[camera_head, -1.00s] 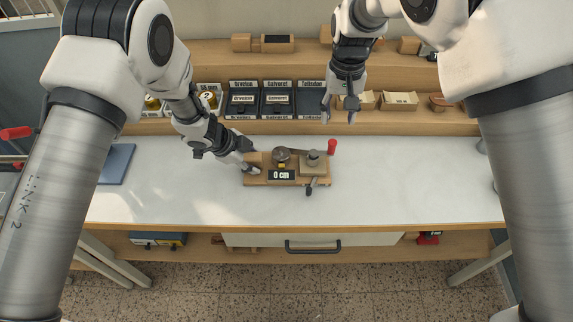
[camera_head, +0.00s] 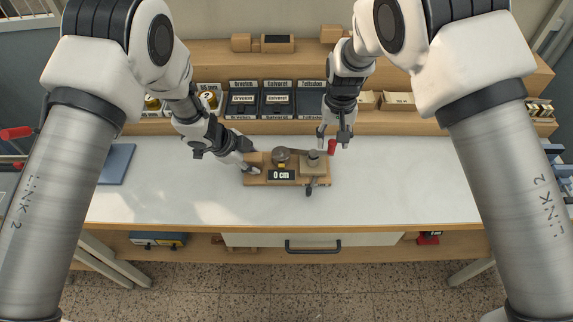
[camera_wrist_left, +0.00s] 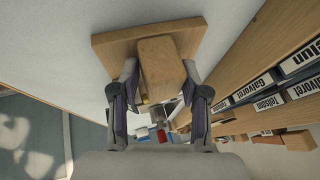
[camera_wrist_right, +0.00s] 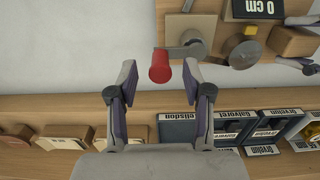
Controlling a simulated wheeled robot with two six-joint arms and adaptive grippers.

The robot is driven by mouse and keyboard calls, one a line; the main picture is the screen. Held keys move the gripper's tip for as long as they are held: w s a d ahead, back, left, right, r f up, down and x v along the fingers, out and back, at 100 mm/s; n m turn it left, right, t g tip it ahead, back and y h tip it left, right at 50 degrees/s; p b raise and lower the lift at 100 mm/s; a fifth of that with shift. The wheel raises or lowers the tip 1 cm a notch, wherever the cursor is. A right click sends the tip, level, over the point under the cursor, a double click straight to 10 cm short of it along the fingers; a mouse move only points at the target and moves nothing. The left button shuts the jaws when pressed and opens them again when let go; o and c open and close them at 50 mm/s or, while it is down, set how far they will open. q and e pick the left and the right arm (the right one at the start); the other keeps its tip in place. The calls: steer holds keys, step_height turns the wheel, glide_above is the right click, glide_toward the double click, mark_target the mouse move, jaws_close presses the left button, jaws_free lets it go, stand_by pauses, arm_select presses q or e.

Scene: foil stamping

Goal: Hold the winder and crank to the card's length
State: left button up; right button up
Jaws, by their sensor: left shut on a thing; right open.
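The winder (camera_head: 260,181) is a wooden board on the white table, with a round metal spool, a block and a black display reading "0 cm" (camera_head: 281,175). Its crank has a red handle (camera_head: 332,147) at the right back; the handle also shows in the right wrist view (camera_wrist_right: 160,66). My left gripper (camera_head: 250,165) is shut on the wooden block at the winder's left end; the left wrist view shows this block (camera_wrist_left: 160,62) between the fingers. My right gripper (camera_head: 334,142) is open at the red handle, its fingers on either side; contact is not seen.
A wooden shelf behind the table holds labelled dark boxes (camera_head: 277,101) and small wooden boxes (camera_head: 398,101). A blue mat (camera_head: 116,164) lies at the left. The table right of the winder is clear. A drawer handle (camera_head: 313,247) is below the front edge.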

steer(key=shift+r, duration=0.1)
steer(key=shift+r, duration=2.9)
step_height(320, 180, up, 2)
steer(key=n, duration=0.5)
steer(key=shift+r, duration=0.2)
steer(key=shift+r+n, duration=0.1)
steer(key=shift+n, duration=0.3)
steer(key=shift+f, duration=0.3)
step_height(320, 180, down, 8)
steer(key=shift+f, duration=0.1)
